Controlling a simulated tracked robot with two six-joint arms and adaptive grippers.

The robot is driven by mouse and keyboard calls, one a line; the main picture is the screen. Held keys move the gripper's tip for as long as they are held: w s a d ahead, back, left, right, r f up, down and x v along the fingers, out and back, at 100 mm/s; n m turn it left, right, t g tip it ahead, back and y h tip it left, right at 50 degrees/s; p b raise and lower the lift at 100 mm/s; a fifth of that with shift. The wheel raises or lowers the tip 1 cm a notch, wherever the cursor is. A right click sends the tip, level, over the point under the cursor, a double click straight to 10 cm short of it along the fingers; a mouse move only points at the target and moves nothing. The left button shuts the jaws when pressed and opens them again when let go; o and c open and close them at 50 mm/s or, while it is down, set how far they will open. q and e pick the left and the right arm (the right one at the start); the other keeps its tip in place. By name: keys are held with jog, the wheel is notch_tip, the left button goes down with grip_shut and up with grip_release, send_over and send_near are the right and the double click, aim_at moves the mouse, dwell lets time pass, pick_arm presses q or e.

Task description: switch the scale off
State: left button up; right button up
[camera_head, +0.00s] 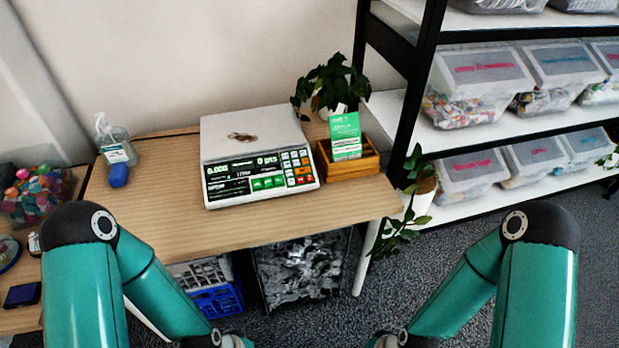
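The scale (255,140) stands on the wooden table, with a white weighing plate on top and a dark front panel. Green keys and a keypad with white and orange keys (297,166) sit on the right part of the panel. A small brown item (242,136) lies on the plate. My two teal arms reach in from the lower left and lower right, well below the scale and apart from it.
A wooden box with a green card (345,135) and a potted plant (330,84) stand right of the scale. A sanitizer bottle (116,140) and a blue item (118,174) are at left. The table front (240,224) is clear. Shelves with bins (477,70) stand at right.

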pick_arm(q)
jog(key=shift+c, duration=0.2)
dwell(0.3)
grip_shut()
dwell(1.2)
